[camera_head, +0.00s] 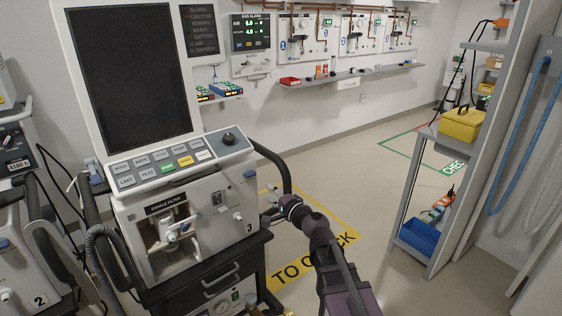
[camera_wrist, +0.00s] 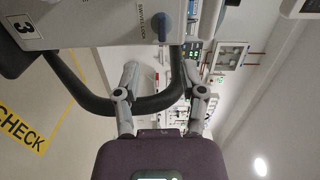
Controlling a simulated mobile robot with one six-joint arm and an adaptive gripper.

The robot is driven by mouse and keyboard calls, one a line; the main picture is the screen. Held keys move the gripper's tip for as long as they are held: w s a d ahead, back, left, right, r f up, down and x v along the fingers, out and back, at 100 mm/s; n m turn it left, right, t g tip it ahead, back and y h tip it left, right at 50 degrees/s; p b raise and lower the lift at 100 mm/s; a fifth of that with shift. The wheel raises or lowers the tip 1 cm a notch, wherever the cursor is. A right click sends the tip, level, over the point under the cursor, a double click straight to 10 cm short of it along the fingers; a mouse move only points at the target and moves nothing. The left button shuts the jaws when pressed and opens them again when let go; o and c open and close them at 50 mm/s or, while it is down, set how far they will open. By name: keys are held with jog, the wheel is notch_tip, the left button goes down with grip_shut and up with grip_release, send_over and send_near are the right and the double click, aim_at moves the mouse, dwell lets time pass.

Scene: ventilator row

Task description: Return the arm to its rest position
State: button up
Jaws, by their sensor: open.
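My arm reaches up from the bottom of the head view, and my gripper (camera_head: 272,204) is at the right side of ventilator 3 (camera_head: 194,235), near its black side rail (camera_head: 284,172). In the wrist view my gripper (camera_wrist: 161,78) is open, its two fingers spread with nothing held between them. The curved black rail (camera_wrist: 150,108) crosses behind the fingers in that view. I cannot tell how wide the gap to it is. A grey-blue knob (camera_wrist: 163,28) on the white ventilator housing shows beyond the fingertips.
Ventilator 2 (camera_head: 18,240) stands at the left. A shelf rack at the right holds a yellow case (camera_head: 461,124) and a blue bin (camera_head: 419,236). A wall shelf (camera_head: 345,80) runs along the back. The floor between ventilator 3 and the rack is open, with yellow "TO CHECK" marking (camera_head: 340,243).

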jog(key=s+d+f+n+g+h, duration=0.4)
jog(key=s+d+f+n+g, duration=0.45)
jog(key=f, duration=0.45)
jog(key=s+d+f+g+h, duration=0.25)
jog(key=s+d+h, duration=0.2)
jog(key=d, duration=0.35)
jog(key=s+d+f+g+h, duration=0.2)
jog(key=s+d+f+h, duration=0.15)
jog(key=s+d, duration=0.35)
notch_tip(320, 180, up, 21)
jog(key=w+d+p, duration=0.1)
jog(key=p, duration=1.9)
jog(key=shift+w+a+n, duration=0.1)
jog(key=shift+n, duration=0.15)
